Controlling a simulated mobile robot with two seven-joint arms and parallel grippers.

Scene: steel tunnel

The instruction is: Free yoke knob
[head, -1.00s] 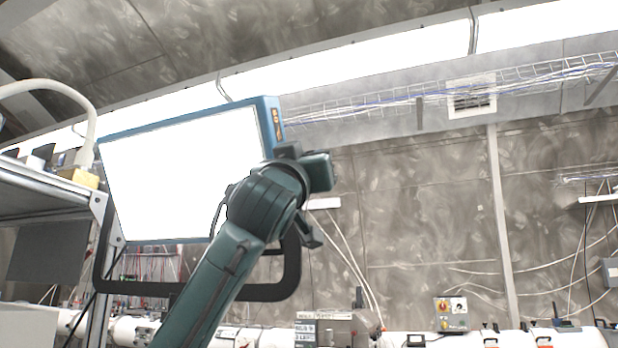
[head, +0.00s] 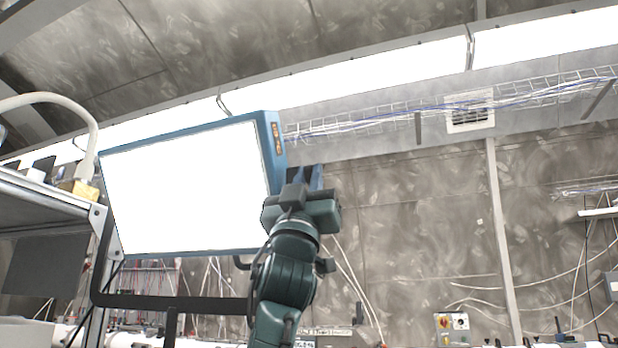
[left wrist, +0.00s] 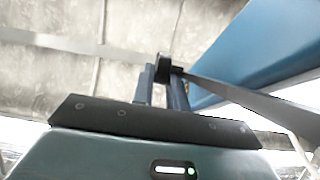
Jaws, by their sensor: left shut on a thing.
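A flat lamp panel with a blue housing (head: 272,150) and a bright white face (head: 185,190) hangs tilted in a black yoke (head: 150,301) in the head view. My left gripper (head: 305,178) is at the panel's right side, coming up from below. In the left wrist view, the fingers of my left gripper (left wrist: 167,88) are shut on a small dark yoke knob (left wrist: 164,64). The knob sits at the end of the yoke's arm (left wrist: 235,98), close to the blue housing (left wrist: 255,50). In the head view my gripper hides the knob. My right gripper is not in view.
A metal shelf (head: 50,192) stands at the left, with a pale curved hose (head: 75,105) above it. A cable tray (head: 400,115) runs along the upper wall. White pipes and a control box (head: 452,326) lie low at the right. The space right of my gripper is free.

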